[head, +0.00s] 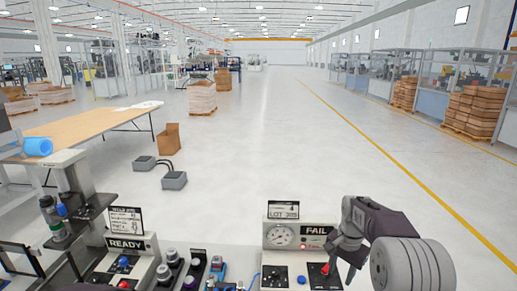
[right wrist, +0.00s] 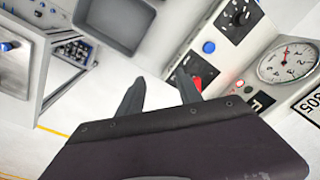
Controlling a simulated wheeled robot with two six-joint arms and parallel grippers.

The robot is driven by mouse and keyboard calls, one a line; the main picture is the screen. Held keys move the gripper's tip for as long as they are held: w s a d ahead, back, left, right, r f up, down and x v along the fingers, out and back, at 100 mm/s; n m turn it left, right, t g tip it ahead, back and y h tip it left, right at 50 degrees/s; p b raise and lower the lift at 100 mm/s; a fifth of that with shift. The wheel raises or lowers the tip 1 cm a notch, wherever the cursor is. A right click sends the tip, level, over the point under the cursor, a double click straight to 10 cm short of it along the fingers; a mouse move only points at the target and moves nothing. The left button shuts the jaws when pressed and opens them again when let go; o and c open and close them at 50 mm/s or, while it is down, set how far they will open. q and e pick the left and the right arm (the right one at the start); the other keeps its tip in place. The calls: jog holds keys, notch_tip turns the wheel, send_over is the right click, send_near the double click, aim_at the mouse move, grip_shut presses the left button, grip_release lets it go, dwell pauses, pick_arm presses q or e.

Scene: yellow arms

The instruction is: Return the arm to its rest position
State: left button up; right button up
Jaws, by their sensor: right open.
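My right gripper (head: 342,266) reaches in from the right in the head view, low over the FAIL panel (head: 296,238). Its two dark fingers stand apart in the right wrist view (right wrist: 158,92), with nothing seen between them. A red switch (head: 325,268) on the panel is close to the fingertips; it also shows in the right wrist view (right wrist: 197,84), partly behind one finger. I cannot tell whether finger and switch touch. My left gripper does not show.
The FAIL panel carries a round gauge (head: 279,235) and a LOT 305 card (head: 284,210). A READY panel (head: 127,244) stands left, with several knobs and buttons between. A grey bin (right wrist: 113,22) shows in the right wrist view. Open floor (head: 270,140) lies beyond.

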jog(key=s+a+n, duration=0.2)
jog(key=s+a, duration=0.3)
jog(key=s, duration=0.5)
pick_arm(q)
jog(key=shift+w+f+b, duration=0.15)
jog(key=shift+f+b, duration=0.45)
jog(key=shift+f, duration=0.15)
pick_arm(e)
jog(key=s+a+f+n, duration=0.2)
jog(key=s+f+n, duration=0.4)
jog(key=s, duration=0.6)
jog(key=shift+f+n, duration=0.35)
jog(key=shift+n, duration=0.15)
jog(key=shift+s, duration=0.15)
